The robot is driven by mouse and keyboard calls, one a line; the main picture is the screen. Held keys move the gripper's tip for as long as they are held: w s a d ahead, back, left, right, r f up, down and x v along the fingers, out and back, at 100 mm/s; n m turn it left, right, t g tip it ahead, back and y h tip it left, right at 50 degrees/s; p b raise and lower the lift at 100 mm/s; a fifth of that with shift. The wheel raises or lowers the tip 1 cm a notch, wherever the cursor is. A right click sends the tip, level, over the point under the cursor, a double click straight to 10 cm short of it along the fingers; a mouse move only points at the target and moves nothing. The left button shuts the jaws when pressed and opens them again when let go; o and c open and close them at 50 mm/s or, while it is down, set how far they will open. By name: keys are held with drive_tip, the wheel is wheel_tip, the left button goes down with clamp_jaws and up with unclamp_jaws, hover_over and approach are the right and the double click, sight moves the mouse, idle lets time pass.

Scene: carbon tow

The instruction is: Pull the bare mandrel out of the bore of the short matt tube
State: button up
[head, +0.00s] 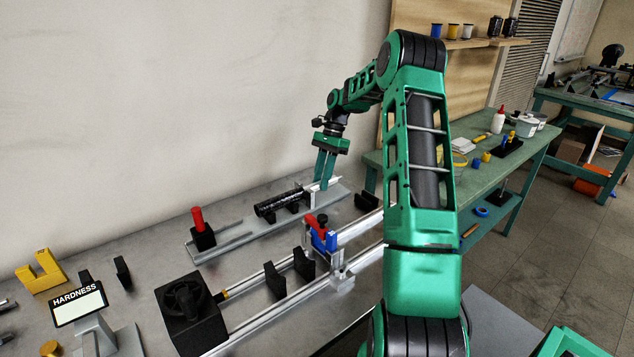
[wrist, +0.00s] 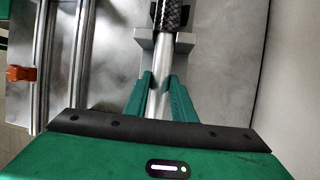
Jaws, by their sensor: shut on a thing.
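The short dark tube (head: 279,204) lies level on black supports on a long grey plate, and its woven-looking end shows in the wrist view (wrist: 171,14). The silver mandrel (wrist: 159,98) runs out of the tube's near end in the wrist view, in line with it. How much of it sits inside the bore is hidden. My gripper (head: 321,186) points down at the right end of the tube. Its two green fingers, also in the wrist view (wrist: 160,78), are shut on the bare mandrel, one on each side.
A red-topped black block (head: 202,236) stands at the plate's left end. In front run silver rails with a red and blue clamp (head: 322,236) and a black chuck-like box (head: 189,313). A hardness tester (head: 80,304) stands at the left. A wall rises behind the plate.

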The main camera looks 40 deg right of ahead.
sight(341, 177)
drive_tip(key=shift+d, duration=4.65)
drive_tip(key=shift+d, duration=0.15)
drive_tip(key=shift+d, duration=1.4)
drive_tip(key=shift+d, duration=1.5)
drive_tip(key=shift+d, duration=0.1)
drive_tip(key=shift+d, duration=1.4)
drive_tip(key=shift+d, duration=1.5)
